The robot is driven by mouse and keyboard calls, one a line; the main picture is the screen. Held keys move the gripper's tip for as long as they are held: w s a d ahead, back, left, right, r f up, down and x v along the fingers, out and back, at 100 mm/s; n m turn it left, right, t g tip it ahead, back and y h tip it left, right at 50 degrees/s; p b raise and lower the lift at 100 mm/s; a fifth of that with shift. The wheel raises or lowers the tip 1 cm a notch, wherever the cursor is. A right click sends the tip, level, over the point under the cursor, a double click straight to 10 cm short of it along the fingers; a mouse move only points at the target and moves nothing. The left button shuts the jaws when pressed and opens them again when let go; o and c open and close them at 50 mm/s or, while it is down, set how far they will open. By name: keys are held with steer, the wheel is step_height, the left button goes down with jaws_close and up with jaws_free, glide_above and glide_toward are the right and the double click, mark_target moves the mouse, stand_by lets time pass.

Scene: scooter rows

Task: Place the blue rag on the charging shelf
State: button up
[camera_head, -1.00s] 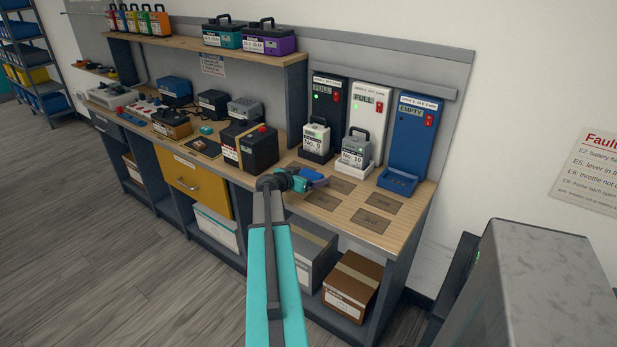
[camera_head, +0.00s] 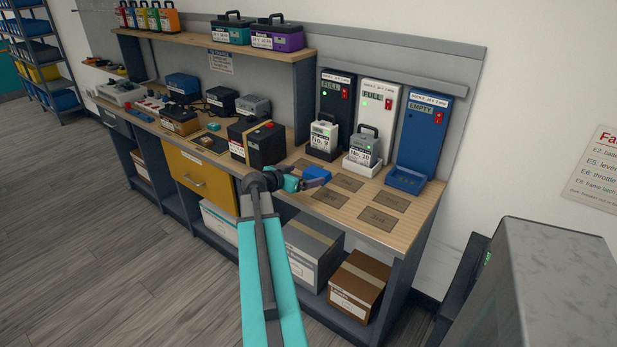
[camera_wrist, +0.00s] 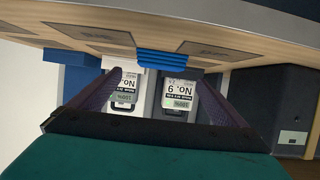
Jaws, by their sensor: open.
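Behind the rag stand batteries No. 9 (camera_head: 323,137) and No. 10 (camera_head: 362,149) in docks. An empty blue charger (camera_head: 423,135) stands right of them. A black battery (camera_head: 264,147) with a yellow strap is left of the rag. The marked rectangles (camera_head: 346,182) are bare.

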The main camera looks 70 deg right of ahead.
steer(key=shift+b+v, duration=0.3)
steer(key=shift+v, duration=1.4)
